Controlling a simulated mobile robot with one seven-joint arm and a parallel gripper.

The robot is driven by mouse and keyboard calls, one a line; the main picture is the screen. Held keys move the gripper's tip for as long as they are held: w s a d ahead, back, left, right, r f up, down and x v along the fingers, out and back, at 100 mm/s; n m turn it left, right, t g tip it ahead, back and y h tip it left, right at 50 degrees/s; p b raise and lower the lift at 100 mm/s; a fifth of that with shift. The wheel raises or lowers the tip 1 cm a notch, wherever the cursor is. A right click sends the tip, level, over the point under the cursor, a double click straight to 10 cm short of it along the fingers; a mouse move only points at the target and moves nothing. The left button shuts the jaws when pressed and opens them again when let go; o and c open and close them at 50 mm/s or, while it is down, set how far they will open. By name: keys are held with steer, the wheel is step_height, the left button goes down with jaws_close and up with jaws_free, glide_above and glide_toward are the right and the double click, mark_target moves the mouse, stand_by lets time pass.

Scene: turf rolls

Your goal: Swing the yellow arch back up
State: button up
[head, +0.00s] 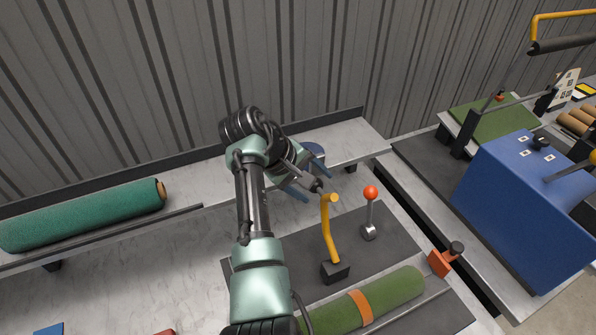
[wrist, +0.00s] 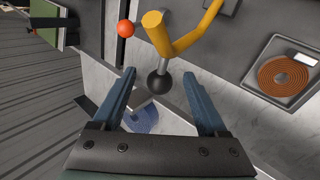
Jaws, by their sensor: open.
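The yellow arch (head: 330,235) stands beside my gripper, rising from a black block (head: 335,271) on a dark mat. In the wrist view the yellow arch (wrist: 181,42) lies just past my fingertips, with a bend in its bar. A black ball knob (wrist: 158,83) on a short grey stem shows beneath the bar, between my fingertips in the picture. My gripper (head: 306,184) is left of the arch's top; in the wrist view my gripper (wrist: 160,76) is open. I cannot tell whether the fingers touch the knob.
A lever with an orange ball (head: 371,192) stands right of the arch. A green turf roll with an orange band (head: 360,306) lies in front. A blue machine (head: 525,190) is at right, a darker green roll (head: 80,215) at left. A corrugated wall stands behind.

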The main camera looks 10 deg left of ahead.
steer(key=v, duration=0.6)
steer(key=shift+s+a+r+b, duration=0.15)
steer(key=shift+r+b, duration=0.15)
steer(key=shift+b, duration=0.15)
